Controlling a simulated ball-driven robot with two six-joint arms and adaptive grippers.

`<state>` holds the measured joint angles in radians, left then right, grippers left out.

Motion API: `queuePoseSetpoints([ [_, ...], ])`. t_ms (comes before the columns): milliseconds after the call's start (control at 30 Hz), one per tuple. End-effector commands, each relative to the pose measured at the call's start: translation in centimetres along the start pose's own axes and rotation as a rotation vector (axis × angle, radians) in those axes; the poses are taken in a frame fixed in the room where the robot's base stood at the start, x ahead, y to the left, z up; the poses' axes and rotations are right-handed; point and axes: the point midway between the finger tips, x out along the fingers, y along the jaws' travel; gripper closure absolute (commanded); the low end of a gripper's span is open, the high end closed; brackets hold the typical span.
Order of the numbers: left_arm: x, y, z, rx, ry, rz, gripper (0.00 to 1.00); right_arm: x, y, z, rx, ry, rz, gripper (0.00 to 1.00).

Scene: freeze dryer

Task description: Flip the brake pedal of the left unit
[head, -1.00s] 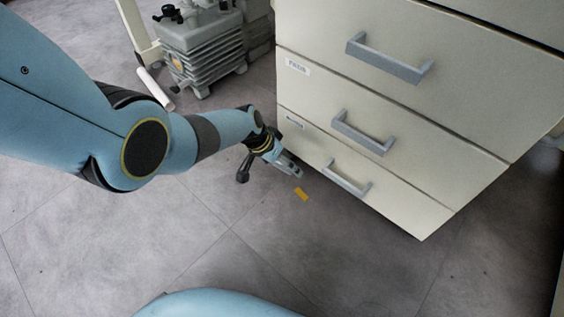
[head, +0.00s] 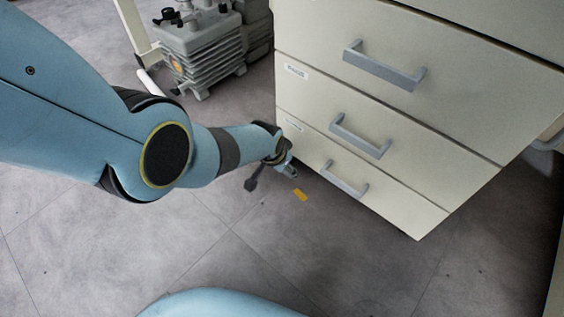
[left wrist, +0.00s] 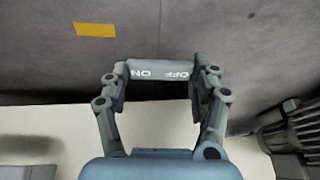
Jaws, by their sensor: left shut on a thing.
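The brake pedal (left wrist: 172,70), a grey-blue bar with ON and OFF lettering upside down in the view, lies between the fingers of my left gripper (left wrist: 160,78) in the left wrist view. The fingers are shut on its two ends. In the head view my left gripper (head: 287,167) is low beside the bottom front corner of the drawer cabinet (head: 400,205). The pedal cannot be made out there, and what it is mounted on is mostly hidden. My right gripper is not in view.
A yellow marker (head: 300,194) lies on the grey floor near the gripper; it also shows in the left wrist view (left wrist: 95,30). A grey ribbed pump (head: 203,55) stands behind the arm. Drawer handles (head: 345,180) stick out at right. The floor in front is clear.

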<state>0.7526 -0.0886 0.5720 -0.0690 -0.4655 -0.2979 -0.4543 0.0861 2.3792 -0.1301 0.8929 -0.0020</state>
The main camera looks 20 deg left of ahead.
Motion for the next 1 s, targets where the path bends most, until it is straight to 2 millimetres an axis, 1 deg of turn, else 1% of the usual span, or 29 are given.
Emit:
queuePoseSetpoints([
  [67,0.1,0.3,0.4,0.019,-0.005,-0.034,0.69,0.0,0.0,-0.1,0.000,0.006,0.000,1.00],
  [300,0.1,0.4,0.3,0.047,-0.002,-0.106,0.69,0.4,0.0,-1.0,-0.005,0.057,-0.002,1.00],
  [667,0.1,0.4,0.3,0.051,-0.001,-0.114,0.69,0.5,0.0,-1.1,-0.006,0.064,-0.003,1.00],
  [700,0.1,0.4,0.2,0.051,-0.001,-0.114,0.32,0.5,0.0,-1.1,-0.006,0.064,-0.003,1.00],
  [867,0.0,0.3,0.2,0.051,0.001,-0.114,0.12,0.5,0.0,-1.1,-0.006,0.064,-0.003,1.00],
  [1000,0.0,0.3,0.1,0.051,0.002,-0.114,0.12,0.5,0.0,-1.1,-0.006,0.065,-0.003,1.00],
])
